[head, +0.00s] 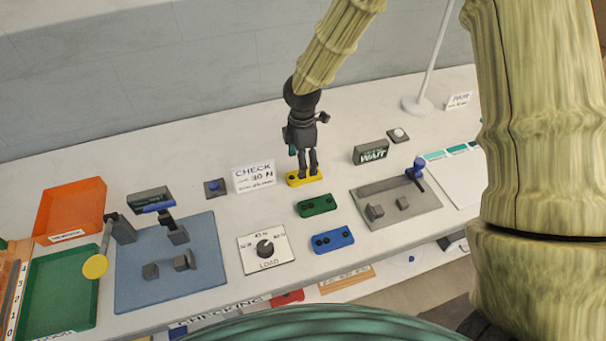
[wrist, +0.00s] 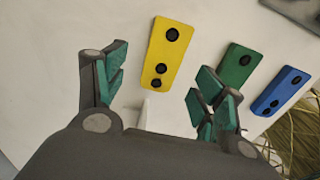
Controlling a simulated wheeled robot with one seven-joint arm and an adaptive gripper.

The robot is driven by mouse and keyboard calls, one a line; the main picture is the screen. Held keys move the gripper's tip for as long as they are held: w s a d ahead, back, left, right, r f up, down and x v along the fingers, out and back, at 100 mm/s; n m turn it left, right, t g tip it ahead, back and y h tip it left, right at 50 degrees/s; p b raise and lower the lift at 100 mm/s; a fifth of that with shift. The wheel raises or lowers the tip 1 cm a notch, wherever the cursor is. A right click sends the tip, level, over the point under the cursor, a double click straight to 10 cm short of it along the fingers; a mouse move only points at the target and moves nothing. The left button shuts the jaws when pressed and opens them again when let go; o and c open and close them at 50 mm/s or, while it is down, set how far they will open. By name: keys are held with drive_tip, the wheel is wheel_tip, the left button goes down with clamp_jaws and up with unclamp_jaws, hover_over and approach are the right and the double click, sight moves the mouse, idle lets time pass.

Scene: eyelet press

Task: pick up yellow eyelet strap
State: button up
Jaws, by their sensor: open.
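The yellow eyelet strap (head: 304,178) lies flat on the white table, at the far end of a short row of straps. In the wrist view the yellow strap (wrist: 167,54) shows three dark round eyelets and lies ahead of my fingertips, between their lines. My gripper (head: 308,172) points down close above the yellow strap. In the wrist view my gripper (wrist: 163,90) has its teal-padded fingers spread wide with nothing between them. Whether the fingertips touch the strap or table cannot be told.
A green strap (head: 317,205) and a blue strap (head: 332,239) lie nearer. A CHECK card (head: 254,177) stands left, a WAIT box (head: 370,152) right. A grey plate with blocks (head: 397,213) is at right, a blue mat (head: 205,274) at left. Orange (head: 70,207) and green (head: 62,290) trays are far left.

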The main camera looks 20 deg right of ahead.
drive_tip(key=shift+s+f+p, duration=0.2)
drive_tip(key=shift+s+p, duration=0.15)
drive_tip(key=shift+s, duration=0.05)
drive_tip(key=shift+s+a+f, duration=0.1)
drive_tip(key=shift+f, duration=0.25)
drive_tip(key=shift+w+f+p, duration=0.2)
drive_tip(key=shift+f+p, duration=0.05)
drive_tip(key=shift+f, duration=0.35)
drive_tip(key=shift+w+f+p, duration=0.15)
drive_tip(key=shift+f+p, duration=0.1)
drive_tip(key=shift+f, duration=0.3)
drive_tip(key=shift+s+f, duration=0.1)
drive_tip(key=shift+f, duration=0.4)
drive_tip(key=c, duration=1)
